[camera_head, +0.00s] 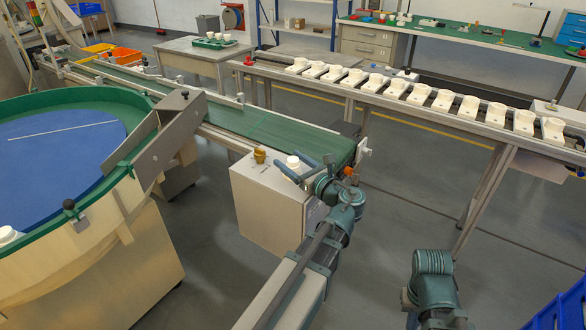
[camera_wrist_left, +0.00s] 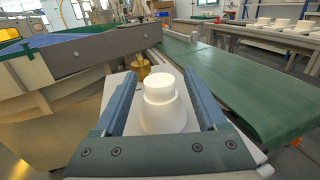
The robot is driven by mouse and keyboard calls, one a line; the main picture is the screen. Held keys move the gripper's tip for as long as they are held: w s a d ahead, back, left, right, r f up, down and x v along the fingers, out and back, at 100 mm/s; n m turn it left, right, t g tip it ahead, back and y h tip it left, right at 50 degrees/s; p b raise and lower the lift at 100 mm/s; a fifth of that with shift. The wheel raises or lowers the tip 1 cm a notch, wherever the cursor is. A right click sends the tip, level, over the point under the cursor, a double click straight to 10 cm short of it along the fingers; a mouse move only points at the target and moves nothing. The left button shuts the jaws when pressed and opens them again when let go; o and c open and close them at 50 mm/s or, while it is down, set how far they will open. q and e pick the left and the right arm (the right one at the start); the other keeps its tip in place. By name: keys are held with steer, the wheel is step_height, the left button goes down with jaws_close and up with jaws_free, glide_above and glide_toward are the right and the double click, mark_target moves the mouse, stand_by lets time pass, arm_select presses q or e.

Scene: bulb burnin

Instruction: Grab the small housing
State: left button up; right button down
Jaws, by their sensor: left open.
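The small housing, a white stepped round piece (camera_head: 293,161), stands upright on top of a pale box-shaped stand (camera_head: 263,197). In the left wrist view the housing (camera_wrist_left: 163,104) sits between the two blue fingers, with a narrow base step on top of a wider flared body. My left gripper (camera_head: 291,168) is open, with one finger on each side of the housing. A gap shows between the housing and each finger in the wrist view. Only part of my right arm shows at the lower right; its gripper is not seen.
A brass-coloured piece (camera_head: 259,155) stands on the stand just beyond the housing. A green conveyor belt (camera_head: 270,132) runs close behind. A round feeder with a blue disc (camera_head: 62,150) is at left. A rail with several white housings (camera_head: 443,101) runs at right.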

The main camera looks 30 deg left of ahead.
arm_select(q)
steer(key=shift+x, duration=1.1)
jaws_close()
steer(key=shift+r, duration=0.2)
step_height(320, 180, up, 4)
steer(key=p, duration=0.4)
steer(key=shift+w+f, duration=0.1)
steer(key=w+d, duration=0.3)
steer(key=w, duration=1.2)
steer(key=shift+w+d+r+p, duration=0.25)
steer(key=shift+w+r+p, duration=0.05)
steer(key=shift+r+p, duration=0.15)
